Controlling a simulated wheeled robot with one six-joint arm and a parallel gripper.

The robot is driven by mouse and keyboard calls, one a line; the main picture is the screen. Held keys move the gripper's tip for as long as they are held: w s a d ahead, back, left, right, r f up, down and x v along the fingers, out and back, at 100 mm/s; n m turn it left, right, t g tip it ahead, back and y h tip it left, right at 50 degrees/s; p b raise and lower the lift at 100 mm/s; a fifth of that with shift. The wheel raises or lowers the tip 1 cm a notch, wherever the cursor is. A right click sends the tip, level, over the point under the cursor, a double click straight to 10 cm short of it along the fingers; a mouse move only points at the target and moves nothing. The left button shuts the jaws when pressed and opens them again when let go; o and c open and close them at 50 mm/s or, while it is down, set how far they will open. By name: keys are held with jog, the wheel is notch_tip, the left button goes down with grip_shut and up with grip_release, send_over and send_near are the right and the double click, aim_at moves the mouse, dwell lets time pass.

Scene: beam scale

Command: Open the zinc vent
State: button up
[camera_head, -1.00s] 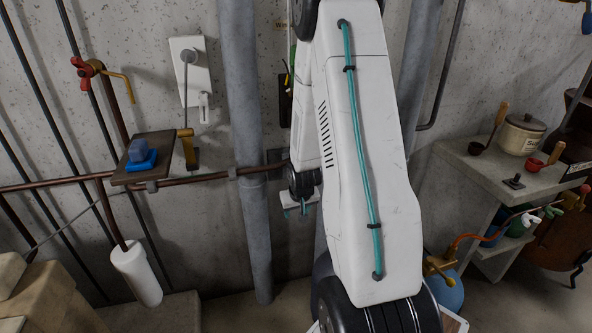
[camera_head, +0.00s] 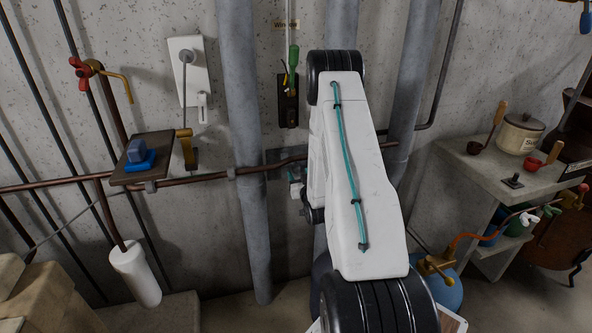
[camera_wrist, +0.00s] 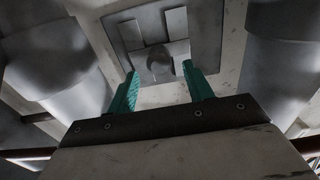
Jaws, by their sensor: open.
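The zinc vent (camera_wrist: 197,27) is a square grey metal plate on the wall with raised flaps and a round knob (camera_wrist: 158,62) near its lower middle, seen in the wrist view. In the head view only a strip of the grey plate (camera_head: 273,158) shows behind the pipe and my arm. My gripper (camera_wrist: 159,70) has two teal fingers spread apart, with the knob appearing between their tips. I cannot tell whether they touch it. In the head view my gripper (camera_head: 293,177) is small and partly hidden by my arm.
A thick grey pipe (camera_head: 243,130) stands left of my gripper, and another (camera_head: 412,80) stands to the right. A copper pipe (camera_head: 212,175) runs along the wall. A blue tank (camera_head: 447,291) and a stone bench (camera_head: 470,170) stand at the right.

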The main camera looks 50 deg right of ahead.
aim_at(297, 170)
jog(key=shift+x, duration=2.25)
